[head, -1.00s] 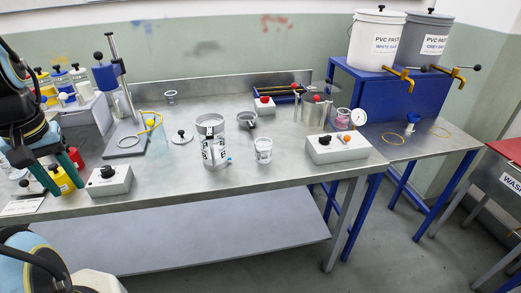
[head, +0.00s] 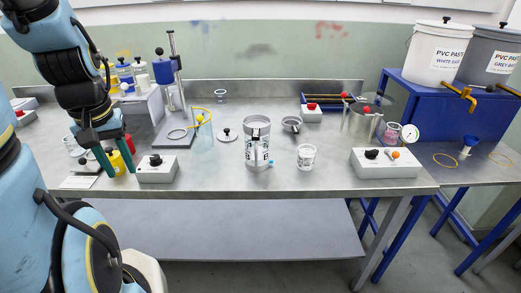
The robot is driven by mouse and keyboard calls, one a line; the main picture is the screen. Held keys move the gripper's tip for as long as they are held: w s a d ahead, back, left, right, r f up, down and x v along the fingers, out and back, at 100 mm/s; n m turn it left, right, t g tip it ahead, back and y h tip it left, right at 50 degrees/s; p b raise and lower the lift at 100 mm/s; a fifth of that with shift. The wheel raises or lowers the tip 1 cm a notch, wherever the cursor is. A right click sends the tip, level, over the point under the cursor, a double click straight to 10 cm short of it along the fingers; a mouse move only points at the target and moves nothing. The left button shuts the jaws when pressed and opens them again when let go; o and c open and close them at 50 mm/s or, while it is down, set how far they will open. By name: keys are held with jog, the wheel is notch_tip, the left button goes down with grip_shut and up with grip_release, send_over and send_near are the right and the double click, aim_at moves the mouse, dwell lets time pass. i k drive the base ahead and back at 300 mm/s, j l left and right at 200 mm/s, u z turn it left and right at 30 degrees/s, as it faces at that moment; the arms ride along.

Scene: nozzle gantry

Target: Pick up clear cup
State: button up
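Several clear cups stand on the steel bench. One clear cup (head: 306,156) with white markings is right of the metal canister, near the front. Another clear cup (head: 73,146) stands at the left, near my gripper. A tall clear beaker (head: 204,135) with a yellow ring at its top is left of centre. My gripper (head: 119,164) hangs over the bench's left part, its two green fingers apart and pointing down. A yellow pot (head: 117,162) shows between the fingers; I cannot tell if they touch it.
A grey control box (head: 157,169) is just right of my gripper. A metal canister (head: 257,141) and a press stand (head: 180,90) rise from the steel bench (head: 230,184). A second control box (head: 386,163) is at the right. White and grey buckets (head: 437,52) stand on a blue stand.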

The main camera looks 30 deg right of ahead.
aim_at(305, 158)
jog(key=k+l, duration=0.2)
jog(key=l, duration=0.2)
jog(key=k+l, duration=0.15)
jog(key=l, duration=0.25)
jog(key=k+l, duration=0.2)
jog(key=l, duration=0.15)
jog(key=k+l+u, duration=0.1)
jog(key=l, duration=0.3)
jog(key=k+l, duration=0.25)
jog(key=l, duration=0.15)
